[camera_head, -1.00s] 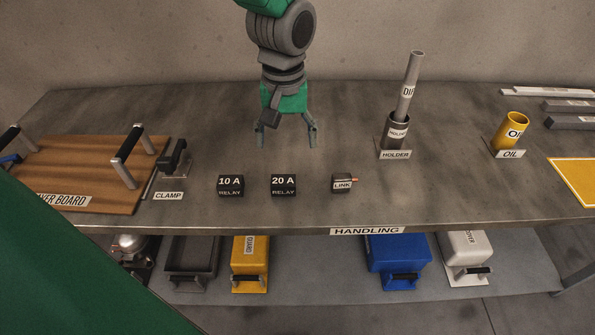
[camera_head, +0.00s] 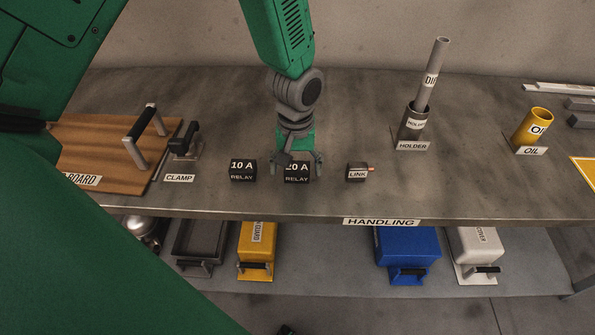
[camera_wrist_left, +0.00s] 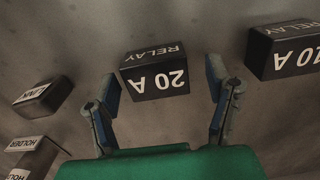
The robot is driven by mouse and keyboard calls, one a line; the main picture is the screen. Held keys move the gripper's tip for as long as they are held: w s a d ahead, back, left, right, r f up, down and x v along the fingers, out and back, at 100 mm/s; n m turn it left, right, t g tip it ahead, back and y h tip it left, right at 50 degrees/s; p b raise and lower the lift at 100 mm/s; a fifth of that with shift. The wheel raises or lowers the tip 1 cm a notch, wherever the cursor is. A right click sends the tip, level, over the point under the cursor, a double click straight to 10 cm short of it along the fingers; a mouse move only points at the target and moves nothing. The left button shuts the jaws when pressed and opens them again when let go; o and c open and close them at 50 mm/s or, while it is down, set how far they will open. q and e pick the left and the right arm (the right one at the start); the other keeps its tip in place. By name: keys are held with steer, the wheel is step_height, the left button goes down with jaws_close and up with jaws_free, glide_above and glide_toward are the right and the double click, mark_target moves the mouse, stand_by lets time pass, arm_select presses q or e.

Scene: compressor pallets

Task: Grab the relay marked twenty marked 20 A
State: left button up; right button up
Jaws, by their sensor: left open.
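The 20 A relay (camera_head: 297,177), a small black block with white lettering, sits on the grey workbench. My left gripper (camera_head: 298,163) is open above and around it, its fingers at the block's left and right sides. In the left wrist view, the 20 A relay (camera_wrist_left: 157,78) shows between the two spread fingers of the left gripper (camera_wrist_left: 162,76), with a gap on each side. Nothing is held. The similar 10 A relay (camera_head: 242,171) stands to the left and also shows in the wrist view (camera_wrist_left: 288,50). My right gripper is not in view.
The link block (camera_head: 357,174) stands right of the 20 A relay. The clamp (camera_head: 184,143) and wooden board (camera_head: 85,145) are at left. The holder (camera_head: 412,126) with a grey tube and the yellow oil cup (camera_head: 533,124) stand at right. Bins sit on the lower shelf.

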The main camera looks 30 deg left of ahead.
arm_select(q)
steer(key=shift+a+f, duration=0.15)
steer(key=shift+d, duration=0.5)
steer(key=c, duration=1.2)
